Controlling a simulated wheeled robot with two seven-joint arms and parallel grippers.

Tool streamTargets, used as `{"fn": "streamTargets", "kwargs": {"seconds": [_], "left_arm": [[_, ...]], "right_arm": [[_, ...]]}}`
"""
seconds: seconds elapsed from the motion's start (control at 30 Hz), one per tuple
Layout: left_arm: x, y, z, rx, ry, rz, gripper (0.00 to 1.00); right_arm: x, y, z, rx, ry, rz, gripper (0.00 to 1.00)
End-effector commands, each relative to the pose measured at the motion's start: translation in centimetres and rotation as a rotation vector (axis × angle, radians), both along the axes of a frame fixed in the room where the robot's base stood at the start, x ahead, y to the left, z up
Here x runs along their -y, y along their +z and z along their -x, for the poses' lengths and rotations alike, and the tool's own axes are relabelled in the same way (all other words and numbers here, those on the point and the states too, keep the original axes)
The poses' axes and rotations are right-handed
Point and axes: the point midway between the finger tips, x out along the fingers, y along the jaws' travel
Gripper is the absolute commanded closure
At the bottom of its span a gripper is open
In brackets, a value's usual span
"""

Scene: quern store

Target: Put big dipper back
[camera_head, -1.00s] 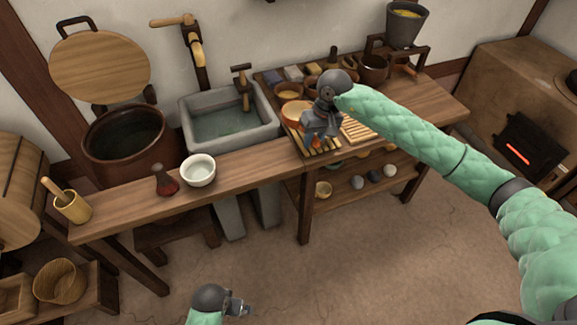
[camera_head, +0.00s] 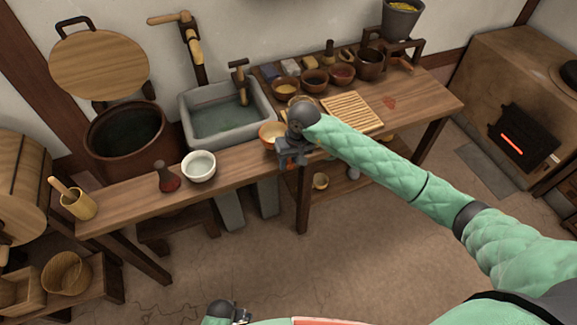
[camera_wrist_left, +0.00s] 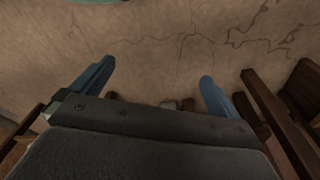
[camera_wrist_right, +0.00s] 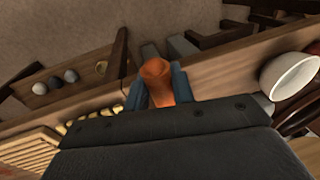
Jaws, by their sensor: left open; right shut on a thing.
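My right gripper (camera_head: 292,159) is over the front edge of the workbench, left of the slatted rack. It is shut on an orange-brown piece (camera_wrist_right: 157,82), seen upright between the fingers in the right wrist view. A tan bowl-shaped part (camera_head: 270,134) shows just left of the gripper in the head view; I take both for the big dipper. How they join is hidden behind the gripper. My left gripper (camera_head: 240,316) is low at the bottom edge of the head view. In the left wrist view its fingers (camera_wrist_left: 157,95) are apart and empty above the floor.
A stone sink (camera_head: 181,116) and a dark water jar (camera_head: 103,150) stand at the left. A white bowl (camera_head: 199,167), a red-brown flask (camera_head: 166,177) and a utensil cup (camera_head: 79,204) stand on the front bench. Several small bowls and a slatted rack (camera_head: 352,111) occupy the right bench.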

Motion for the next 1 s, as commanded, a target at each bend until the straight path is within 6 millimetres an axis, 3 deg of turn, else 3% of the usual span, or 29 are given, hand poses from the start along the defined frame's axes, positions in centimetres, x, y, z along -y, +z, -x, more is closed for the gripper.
{"fn": "streamTargets", "kwargs": {"seconds": [0.4, 0.9, 0.93, 1.0], "left_arm": [[-1.1, -4.3, 0.9, 0.022, -0.007, -0.013, 0.00], [-1.0, -4.1, 0.8, 0.019, -0.005, -0.013, 0.00], [-1.0, -4.0, 0.8, 0.020, -0.006, -0.012, 0.00], [-1.0, -3.8, 0.6, 0.023, -0.005, -0.011, 0.00]], "right_arm": [[0.0, -3.2, 0.1, -0.001, 0.000, -0.002, 1.00], [0.0, -3.5, 0.0, 0.000, 0.000, -0.001, 1.00], [0.0, -3.5, 0.0, 0.000, 0.000, -0.001, 0.74], [0.0, -3.5, 0.0, 0.000, 0.000, -0.001, 0.60]]}}
